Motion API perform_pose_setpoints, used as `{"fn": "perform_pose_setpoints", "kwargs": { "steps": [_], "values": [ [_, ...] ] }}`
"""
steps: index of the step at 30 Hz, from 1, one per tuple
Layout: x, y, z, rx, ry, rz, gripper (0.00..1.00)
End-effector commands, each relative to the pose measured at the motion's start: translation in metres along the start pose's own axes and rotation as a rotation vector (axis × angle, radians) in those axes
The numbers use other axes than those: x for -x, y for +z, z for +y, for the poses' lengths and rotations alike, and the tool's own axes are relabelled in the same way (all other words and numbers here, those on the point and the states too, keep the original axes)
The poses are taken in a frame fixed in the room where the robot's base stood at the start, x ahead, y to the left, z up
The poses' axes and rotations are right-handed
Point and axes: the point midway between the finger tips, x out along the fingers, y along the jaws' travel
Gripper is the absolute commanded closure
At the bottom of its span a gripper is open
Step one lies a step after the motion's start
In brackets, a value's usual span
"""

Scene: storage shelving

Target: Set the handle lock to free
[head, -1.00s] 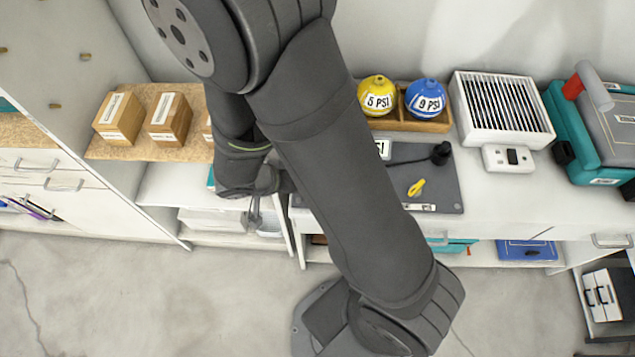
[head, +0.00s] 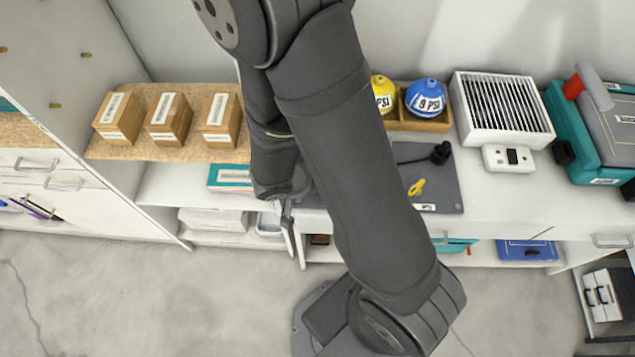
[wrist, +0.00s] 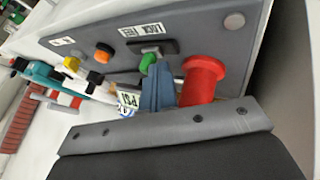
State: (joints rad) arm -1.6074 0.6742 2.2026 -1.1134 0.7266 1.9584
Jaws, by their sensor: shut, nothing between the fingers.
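In the wrist view a grey panel (wrist: 217,42) carries a white label (wrist: 142,30) that appears to read LOCK and FREE, upside down. Below it is a dark slot (wrist: 165,46) with a green-tipped lever (wrist: 147,63), apparently the handle lock. I cannot tell which end it is set to. My gripper (wrist: 157,72) is shut and empty, its blue-grey fingers just below the green tip; whether they touch it is unclear.
A large red knob (wrist: 203,78) stands close to the right of my fingers. An orange knob (wrist: 103,53) and a yellow knob (wrist: 71,64) are to the left. In the head view, wooden boxes (head: 168,118) and a grey board with a yellow key-like piece (head: 416,187) lie on the shelving.

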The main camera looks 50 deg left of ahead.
Motion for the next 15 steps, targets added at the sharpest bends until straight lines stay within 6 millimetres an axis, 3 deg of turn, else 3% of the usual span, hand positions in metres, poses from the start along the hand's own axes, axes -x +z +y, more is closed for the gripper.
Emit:
{"fn": "perform_pose_setpoints", "kwargs": {
  "steps": [6,15],
  "values": [
    [-0.012,0.001,0.023,0.001,0.002,-0.002,1.0],
    [-0.013,0.002,0.026,0.001,0.007,-0.003,1.0]
  ]
}}
